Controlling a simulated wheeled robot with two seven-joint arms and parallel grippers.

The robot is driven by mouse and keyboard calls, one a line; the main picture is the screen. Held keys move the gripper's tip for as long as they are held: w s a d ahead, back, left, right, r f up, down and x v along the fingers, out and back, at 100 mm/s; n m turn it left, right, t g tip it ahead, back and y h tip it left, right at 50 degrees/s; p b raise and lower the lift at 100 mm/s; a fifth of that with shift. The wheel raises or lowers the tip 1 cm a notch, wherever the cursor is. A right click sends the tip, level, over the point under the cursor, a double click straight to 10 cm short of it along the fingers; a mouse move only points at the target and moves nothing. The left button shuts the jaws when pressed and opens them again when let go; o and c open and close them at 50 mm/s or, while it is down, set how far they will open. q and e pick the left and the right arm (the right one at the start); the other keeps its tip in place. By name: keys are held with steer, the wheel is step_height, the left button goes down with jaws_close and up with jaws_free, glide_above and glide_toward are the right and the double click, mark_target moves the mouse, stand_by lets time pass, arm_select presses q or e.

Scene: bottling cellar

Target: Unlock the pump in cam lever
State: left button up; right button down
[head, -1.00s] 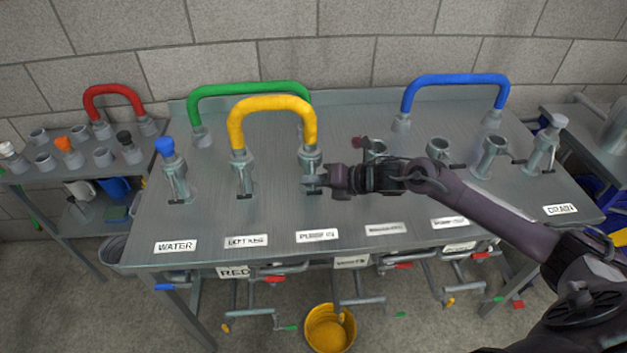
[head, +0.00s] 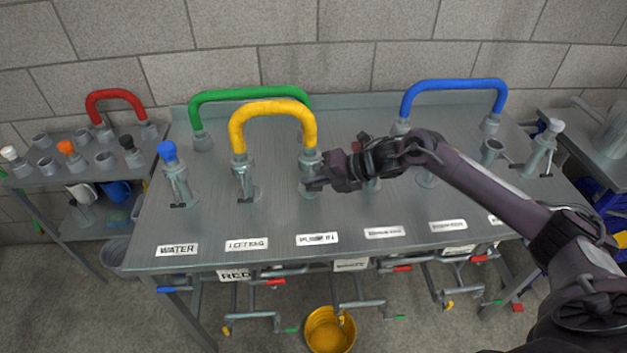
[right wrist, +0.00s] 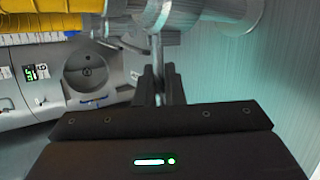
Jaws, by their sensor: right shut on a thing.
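The pump in port (head: 309,165) is a grey upright coupling on the steel table, with the right end of the yellow hose (head: 272,108) on it. Its label (head: 317,239) is blurred. My right gripper (head: 314,183) is at the port's right side, low on the coupling. In the right wrist view, my right gripper (right wrist: 160,88) is shut on a thin grey cam lever (right wrist: 157,55) that runs up to the coupling (right wrist: 185,14). In the head view the gripper hides most of this lever. My left gripper is out of view.
A green hose (head: 250,95) arches behind the yellow one, and a blue hose (head: 455,84) is at the back right. A blue-capped port (head: 168,152) stands left. My right arm covers ports on the right. A yellow bucket (head: 328,330) stands on the floor.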

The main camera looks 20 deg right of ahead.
steer(key=shift+w+a+r+m+g+y, duration=0.15)
steer(key=shift+r+m+g, duration=0.25)
steer(key=shift+g, duration=0.25)
steer(key=shift+s+d+r+m+g+y, duration=0.15)
steer(key=shift+r+m+g, duration=0.15)
steer(key=shift+m+g, duration=0.3)
steer(key=shift+a, duration=0.1)
steer(key=c, duration=1.8)
jaws_free()
steer(key=shift+c, duration=0.2)
steer(key=b+v, duration=0.2)
steer(key=v, duration=0.5)
steer(key=shift+d+r, duration=0.3)
steer(key=shift+s+f, duration=0.1)
